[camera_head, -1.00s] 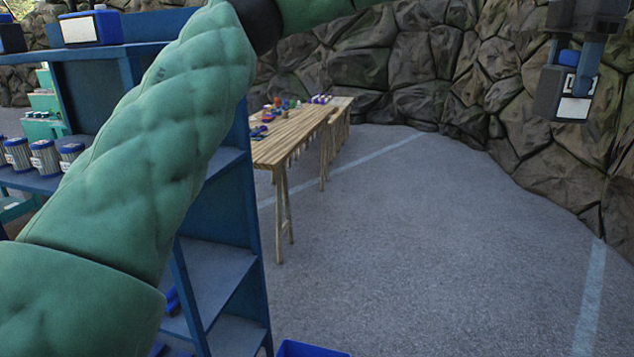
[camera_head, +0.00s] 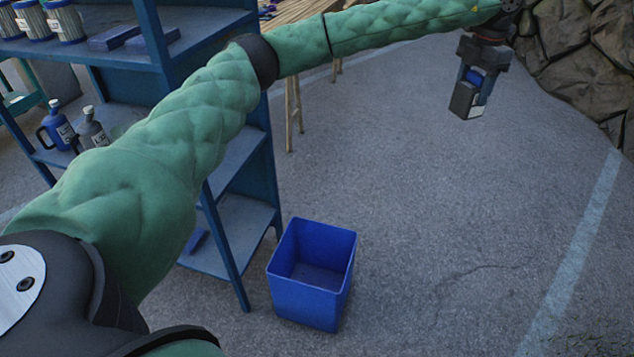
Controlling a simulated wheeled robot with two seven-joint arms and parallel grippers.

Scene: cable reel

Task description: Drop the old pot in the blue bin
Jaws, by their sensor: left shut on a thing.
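My left gripper (camera_head: 476,88) hangs at the upper right of the head view, at the end of my green-sleeved arm. It is shut on a small pot (camera_head: 464,101) with a blue part, a pale label and dark sides. The fingers hide part of the pot, and it hangs in the air. The blue bin (camera_head: 313,275) stands on the ground at the lower middle, right of the shelf. It is open at the top, and the part of its inside that shows is empty. The held pot appears above and to the right of the bin in the picture, apart from it.
A blue shelf unit (camera_head: 262,190) stands left of the bin, partly behind my arm. It holds several cans (camera_head: 66,20), a blue jug (camera_head: 56,127) and a grey one (camera_head: 92,130). A wooden table (camera_head: 292,12) is behind. Open pavement lies right of the bin.

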